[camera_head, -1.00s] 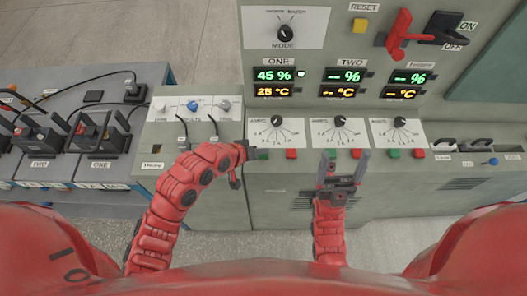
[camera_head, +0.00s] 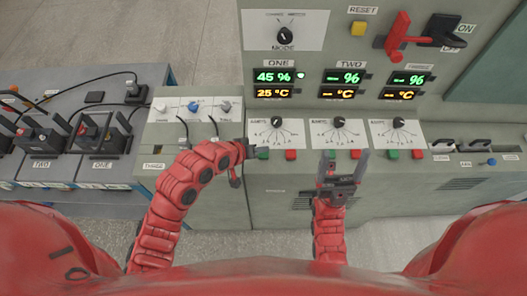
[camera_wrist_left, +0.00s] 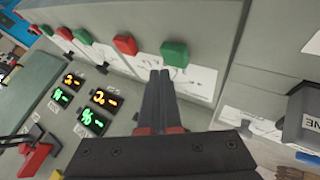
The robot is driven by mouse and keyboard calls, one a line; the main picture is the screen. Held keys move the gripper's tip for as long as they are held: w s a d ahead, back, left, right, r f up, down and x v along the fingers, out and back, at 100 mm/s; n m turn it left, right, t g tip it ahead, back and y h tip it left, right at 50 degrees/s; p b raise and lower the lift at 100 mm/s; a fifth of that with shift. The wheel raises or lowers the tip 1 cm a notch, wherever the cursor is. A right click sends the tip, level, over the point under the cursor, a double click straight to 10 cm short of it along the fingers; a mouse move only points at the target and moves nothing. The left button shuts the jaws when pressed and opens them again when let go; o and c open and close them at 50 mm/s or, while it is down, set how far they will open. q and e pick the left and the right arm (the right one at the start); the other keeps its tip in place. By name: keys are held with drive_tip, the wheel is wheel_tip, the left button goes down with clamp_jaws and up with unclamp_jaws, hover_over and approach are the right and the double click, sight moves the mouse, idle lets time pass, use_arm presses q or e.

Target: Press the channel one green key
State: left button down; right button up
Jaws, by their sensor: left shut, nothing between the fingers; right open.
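The channel one green key (camera_head: 263,154) sits under the ONE dial on the console's front, left of a red key (camera_head: 291,154). In the left wrist view the green key (camera_wrist_left: 174,54) is large, with the red key (camera_wrist_left: 125,45) to its left. My left gripper (camera_head: 253,151) is shut and empty at the green key. In the wrist view its fingertips (camera_wrist_left: 160,74) end just below and left of the key; I cannot tell if they touch it. My right gripper (camera_head: 344,156) is open and empty, below the TWO dial.
The ONE display (camera_head: 274,83) reads 45 % and 25 °C; the TWO display (camera_head: 346,84) and the third one show dashes. Other green and red keys lie to the right. Batteries (camera_head: 100,134) stand on a bench at the left. A red lever (camera_head: 400,35) is at upper right.

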sight(261, 156)
use_arm(q)
drive_tip(key=shift+r+p, duration=1.7)
drive_tip(key=shift+r, duration=0.9)
drive_tip(key=shift+f, duration=0.1)
